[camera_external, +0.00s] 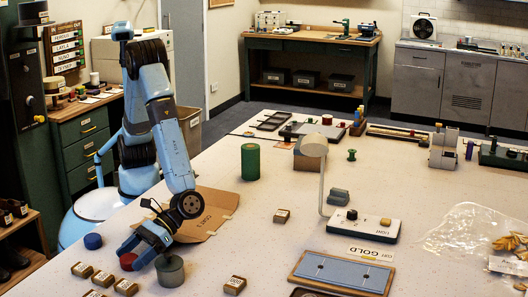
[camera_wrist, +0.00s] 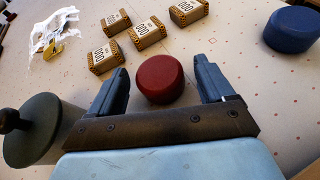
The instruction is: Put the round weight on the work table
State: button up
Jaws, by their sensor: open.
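My gripper (camera_external: 138,256) is low over the near left part of the large pale table (camera_external: 300,215). In the wrist view my gripper (camera_wrist: 162,82) is open, with a round red piece (camera_wrist: 160,79) between and slightly beyond its fingers; contact cannot be told. The red piece (camera_external: 127,262) is partly hidden in the external view. A grey-green cylinder with a dark knob (camera_wrist: 32,130), which looks like a round weight, stands outside the left finger. It also shows beside my gripper in the external view (camera_external: 170,272). A wood-topped work table (camera_external: 300,42) stands at the back.
A round blue piece (camera_wrist: 291,30) lies to the right in the wrist view. Several small labelled blocks (camera_wrist: 150,37) lie beyond the red piece. A brown cardboard sheet (camera_external: 210,212) lies behind my gripper, and a green cylinder (camera_external: 250,162) stands farther back.

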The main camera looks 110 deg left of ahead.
jog(key=v, duration=1.1)
jog(key=shift+w+a+r, duration=0.15)
jog(key=shift+a, duration=0.1)
jog(key=shift+a+r, duration=0.3)
jog(key=shift+a, duration=0.1)
jog(key=s+a+r+m+t+y, duration=0.3)
jog(key=s+a+r+m+y, duration=0.1)
jog(key=a, duration=0.9)
jog(key=s+a+r+m+t+y, duration=0.4)
jog(key=s+a+r, duration=0.3)
jog(key=a, duration=0.7)
jog(key=s+a+r+m+t+y, duration=0.3)
jog(key=s+a+r, duration=0.3)
jog(key=a, duration=0.7)
jog(key=shift+s+a+r+m+y, duration=0.2)
jog(key=shift+s+a+m+y, duration=0.2)
jog(key=shift+s+m+y, duration=0.35)
